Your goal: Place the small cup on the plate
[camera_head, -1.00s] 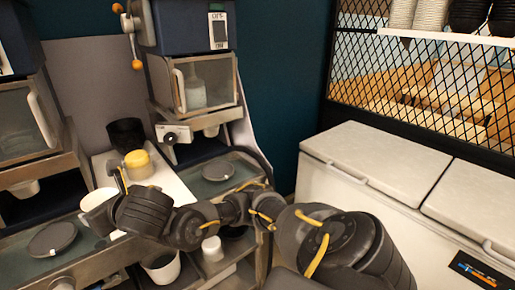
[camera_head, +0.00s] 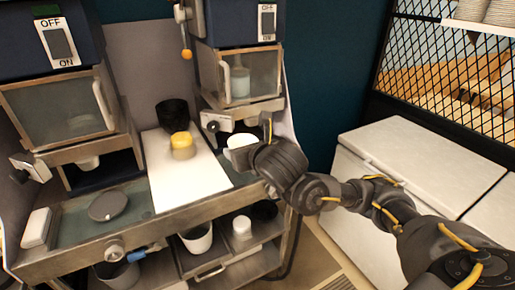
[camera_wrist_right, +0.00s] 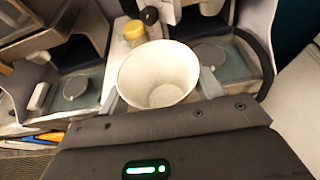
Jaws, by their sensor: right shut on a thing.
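A white cup (camera_head: 241,141) is held by my right gripper (camera_head: 256,154) in front of the right-hand machine. In the right wrist view the cup (camera_wrist_right: 158,76) stands between the two fingers, its wide mouth open and its inside empty. A grey round plate (camera_head: 109,206) lies in the left machine's bay; it also shows in the right wrist view (camera_wrist_right: 75,87). A second grey round plate (camera_wrist_right: 209,54) lies in the right machine's bay, just right of the cup's rim in that view. In the head view the gripper and cup hide it. My left gripper is not in view.
A white board (camera_head: 182,186) lies between the machines with a yellow-topped container (camera_head: 182,146) and a black cup (camera_head: 172,114) on it. A lower shelf holds a white-rimmed container (camera_head: 196,238) and a small white jar (camera_head: 241,228). White chests (camera_head: 405,150) stand at the right.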

